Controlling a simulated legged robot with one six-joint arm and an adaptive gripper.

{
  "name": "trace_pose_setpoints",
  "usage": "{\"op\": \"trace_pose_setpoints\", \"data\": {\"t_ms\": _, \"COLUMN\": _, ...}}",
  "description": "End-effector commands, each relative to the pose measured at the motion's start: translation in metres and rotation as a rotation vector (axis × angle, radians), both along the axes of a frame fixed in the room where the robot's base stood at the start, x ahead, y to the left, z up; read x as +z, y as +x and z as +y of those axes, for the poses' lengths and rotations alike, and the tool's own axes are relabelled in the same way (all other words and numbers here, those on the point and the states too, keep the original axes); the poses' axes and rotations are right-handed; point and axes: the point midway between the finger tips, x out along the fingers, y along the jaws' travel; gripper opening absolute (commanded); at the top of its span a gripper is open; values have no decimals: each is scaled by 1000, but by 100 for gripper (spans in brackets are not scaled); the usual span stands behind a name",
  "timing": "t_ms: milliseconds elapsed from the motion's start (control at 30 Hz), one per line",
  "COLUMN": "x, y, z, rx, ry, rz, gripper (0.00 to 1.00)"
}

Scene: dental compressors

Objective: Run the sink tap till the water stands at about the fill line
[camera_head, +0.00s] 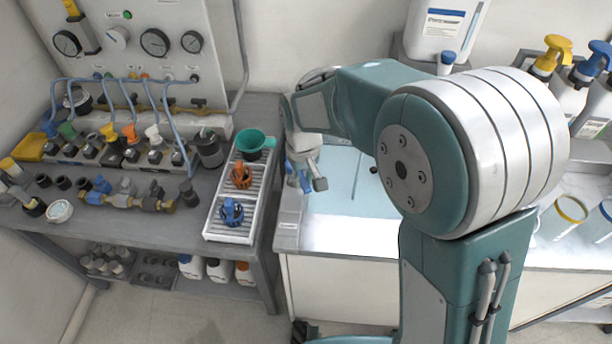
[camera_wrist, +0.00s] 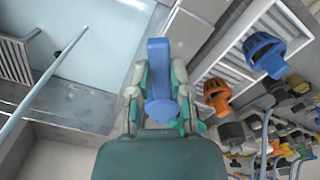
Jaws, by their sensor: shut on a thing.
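My gripper (camera_wrist: 160,90) is shut on a blue lever-like piece (camera_wrist: 158,58), which stands up between its fingers in the wrist view. In the head view my gripper (camera_head: 305,178) is at the left edge of the sink, with bits of blue showing beside it. The sink basin (camera_head: 345,195) is pale blue and partly hidden by my arm. Its near corner also shows in the wrist view (camera_wrist: 120,30). A pale, straight bar or line crosses the basin's edge there. I cannot make out running water, the water level or a fill line.
Left of the sink, a slatted white tray (camera_head: 228,232) holds an orange part (camera_head: 241,175) and a blue part (camera_head: 231,211). Valves and hoses crowd the left bench. Spray bottles (camera_head: 575,75) stand at the right.

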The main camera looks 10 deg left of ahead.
Motion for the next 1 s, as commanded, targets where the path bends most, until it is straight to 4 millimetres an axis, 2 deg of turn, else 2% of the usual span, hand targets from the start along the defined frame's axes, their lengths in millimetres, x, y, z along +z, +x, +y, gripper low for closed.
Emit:
{"op": "trace_pose_setpoints", "data": {"t_ms": 500, "x": -2, "y": -8, "z": 22, "rx": -387, "ry": -1, "rz": 2, "gripper": 0}}
{"op": "trace_pose_setpoints", "data": {"t_ms": 1000, "x": -2, "y": -9, "z": 30, "rx": -528, "ry": -2, "rz": 4, "gripper": 0}}
